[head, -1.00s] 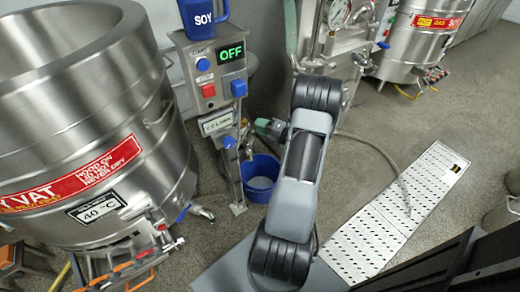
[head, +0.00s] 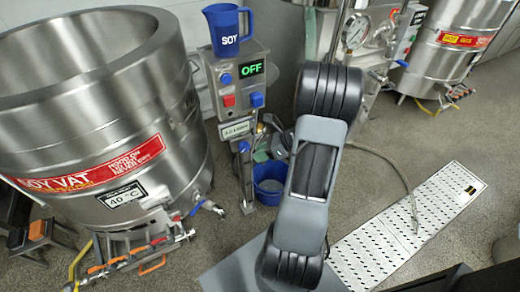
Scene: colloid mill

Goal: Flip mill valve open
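The mill's control post stands left of centre, with a grey box (head: 240,82) showing a green "OFF" display (head: 252,69). Below the box is a blue handle or knob (head: 244,147) on the upright metal stand; whether it is the mill valve and how it is set I cannot tell. A blue jug marked SOY (head: 226,30) stands on top of the box. A blue bucket (head: 269,190) with pale contents sits on the floor beside the stand. My arm crosses the picture right of the mill and hides part of that area. I cannot make out my gripper.
A large steel soy vat (head: 95,110) stands at left, with a blue-handled outlet (head: 197,207) and orange-handled pipework (head: 130,255) low down. Another steel vat (head: 445,65) stands at back right. A perforated white floor strip (head: 405,235) runs at right, with a hose (head: 395,170) reaching it.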

